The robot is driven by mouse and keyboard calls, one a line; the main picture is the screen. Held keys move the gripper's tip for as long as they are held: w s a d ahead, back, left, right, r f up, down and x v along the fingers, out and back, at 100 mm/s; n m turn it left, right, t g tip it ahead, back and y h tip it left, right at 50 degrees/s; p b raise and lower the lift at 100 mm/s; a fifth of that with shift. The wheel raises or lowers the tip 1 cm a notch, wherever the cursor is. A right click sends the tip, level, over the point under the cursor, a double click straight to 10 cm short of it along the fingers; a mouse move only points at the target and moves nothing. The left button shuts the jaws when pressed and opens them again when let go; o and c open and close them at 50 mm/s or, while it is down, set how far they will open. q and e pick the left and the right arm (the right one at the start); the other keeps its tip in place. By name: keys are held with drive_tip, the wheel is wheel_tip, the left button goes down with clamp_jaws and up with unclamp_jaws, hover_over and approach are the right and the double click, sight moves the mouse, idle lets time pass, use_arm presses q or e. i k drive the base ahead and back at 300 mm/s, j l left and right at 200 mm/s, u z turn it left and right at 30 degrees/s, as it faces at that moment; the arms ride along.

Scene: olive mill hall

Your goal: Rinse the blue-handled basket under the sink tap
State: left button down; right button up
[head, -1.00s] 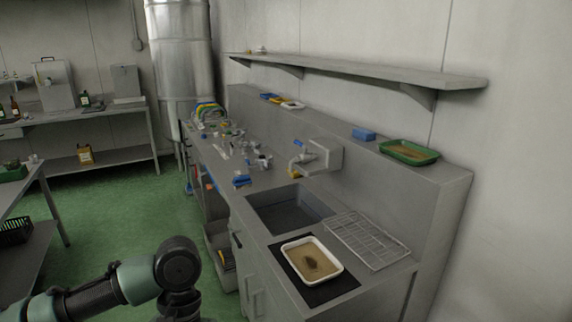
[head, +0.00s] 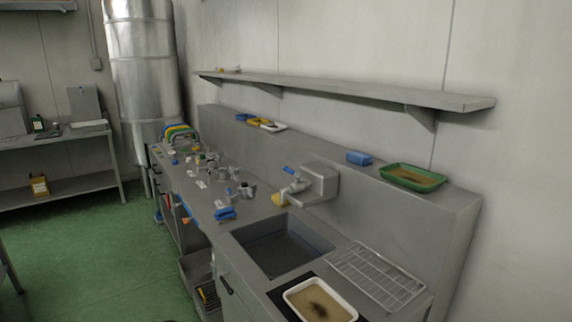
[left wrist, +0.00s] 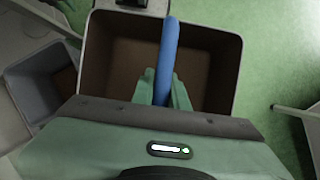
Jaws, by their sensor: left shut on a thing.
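The sink (head: 268,254) is set in the grey counter in the head view, and its basin looks empty. The tap (head: 298,185) with a blue lever is on the wall block behind it. In the left wrist view my left gripper (left wrist: 163,92) is shut on a blue handle (left wrist: 168,50). A grey-rimmed box with a brown inside, seemingly the basket (left wrist: 238,62), lies below the handle; where the handle joins it is hidden. Neither gripper shows in the head view, and my right gripper is in neither view.
A white tray (head: 290,299) and a wire rack (head: 375,275) are right of the sink. Small fittings (head: 222,172) crowd the counter left of it. A green tray (head: 412,178) sits on the ledge. Green floor (head: 90,245) is open at left.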

sight(286, 169)
drive_tip(key=i+j, duration=0.2)
drive_tip(key=i+j+z, duration=0.15)
drive_tip(key=j, duration=0.25)
drive_tip(key=i+j, duration=0.2)
drive_tip(key=i+j+z, duration=0.15)
drive_tip(key=j, duration=0.25)
drive_tip(key=i+j, duration=0.2)
drive_tip(key=j, duration=0.15)
drive_tip(key=i+j+z, duration=0.15)
drive_tip(key=j, duration=0.2)
drive_tip(key=i+j, duration=0.1)
drive_tip(key=j, duration=0.25)
drive_tip(key=i+l+z, duration=0.05)
